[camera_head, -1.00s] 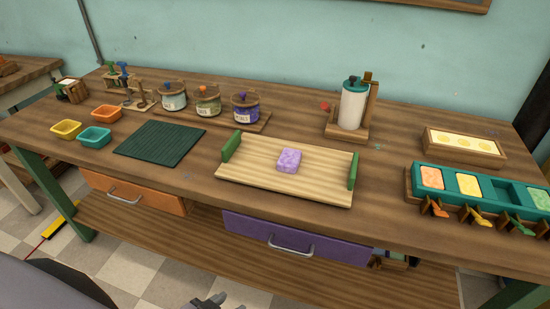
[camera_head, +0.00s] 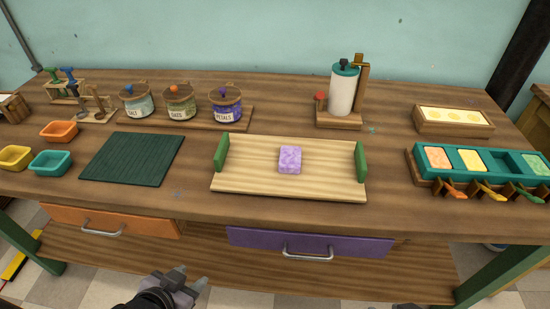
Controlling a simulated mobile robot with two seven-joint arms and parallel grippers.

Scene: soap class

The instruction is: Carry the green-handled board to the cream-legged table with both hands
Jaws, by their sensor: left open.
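The green-handled board (camera_head: 250,177) lies flat near the front middle of the wooden workbench. It is pale wood with an upright green handle at its left end (camera_head: 221,153) and another at its right end (camera_head: 361,161). A purple marbled soap block (camera_head: 290,159) sits on it. My left gripper (camera_head: 192,279) is open and empty, low in front of the bench and apart from the board. At the bottom edge right of centre a small dark bit shows, too little to identify. The right gripper is not clearly visible. I cannot pick out the cream-legged table in this view.
The workbench (camera_head: 400,213) also holds a dark green mat (camera_head: 132,158), small coloured bowls (camera_head: 50,163), labelled jars (camera_head: 180,101), a white dispenser (camera_head: 343,92), a cream mould (camera_head: 455,120) and a teal tray (camera_head: 510,155). Orange (camera_head: 145,222) and purple (camera_head: 345,243) drawers sit below the front edge.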

